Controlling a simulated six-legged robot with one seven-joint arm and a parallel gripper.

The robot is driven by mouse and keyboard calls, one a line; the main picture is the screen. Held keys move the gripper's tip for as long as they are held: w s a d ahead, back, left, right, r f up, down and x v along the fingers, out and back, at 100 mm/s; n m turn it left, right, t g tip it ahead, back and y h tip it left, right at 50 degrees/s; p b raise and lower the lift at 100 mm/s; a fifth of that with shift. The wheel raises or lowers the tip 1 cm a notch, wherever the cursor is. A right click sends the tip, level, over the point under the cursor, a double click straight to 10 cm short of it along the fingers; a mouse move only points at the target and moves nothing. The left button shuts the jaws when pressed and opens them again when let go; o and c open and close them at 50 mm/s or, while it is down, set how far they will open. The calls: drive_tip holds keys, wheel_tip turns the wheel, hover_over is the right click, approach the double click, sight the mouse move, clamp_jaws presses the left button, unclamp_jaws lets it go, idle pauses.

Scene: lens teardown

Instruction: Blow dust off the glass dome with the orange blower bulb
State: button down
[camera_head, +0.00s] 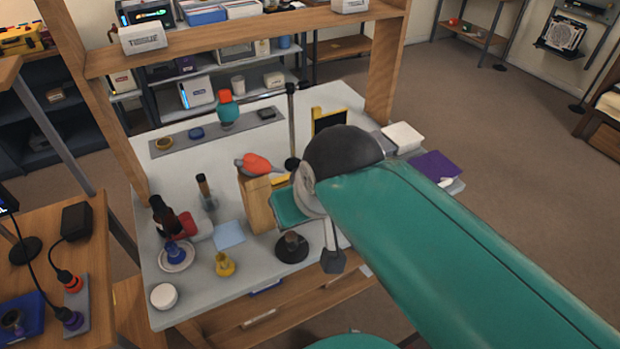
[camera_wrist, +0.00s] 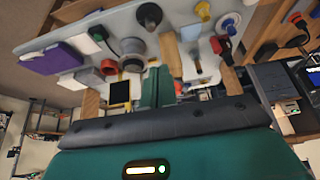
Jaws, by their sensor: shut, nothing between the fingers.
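The orange blower bulb (camera_head: 258,164) lies on top of an upright wooden block (camera_head: 257,205) on the bench, in the head view. I cannot pick it out surely in the wrist view. I cannot clearly make out a glass dome; a dark round base with a small upright piece (camera_head: 291,246) stands to the right of the block's foot and may carry it. My gripper (camera_wrist: 157,76) shows in the wrist view as two teal fingers close together, shut and empty. In the head view my own arm hides the bench's right side and the fingertips are not clear.
The pale bench (camera_head: 200,302) is crowded. A yellow piece (camera_head: 223,265), a blue piece on a saucer (camera_head: 176,254) and a white round tub (camera_head: 164,296) stand near its front. A metal post (camera_head: 291,125) rises behind the block. A purple pad (camera_head: 434,165) lies at the right.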

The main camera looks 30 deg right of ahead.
drive_tip(key=shift+f, duration=0.8)
idle(0.4)
drive_tip(key=shift+r, duration=0.1)
idle(0.4)
drive_tip(key=shift+r, duration=1.45)
drive_tip(key=shift+r, duration=2.5)
drive_tip(key=shift+w, duration=0.1)
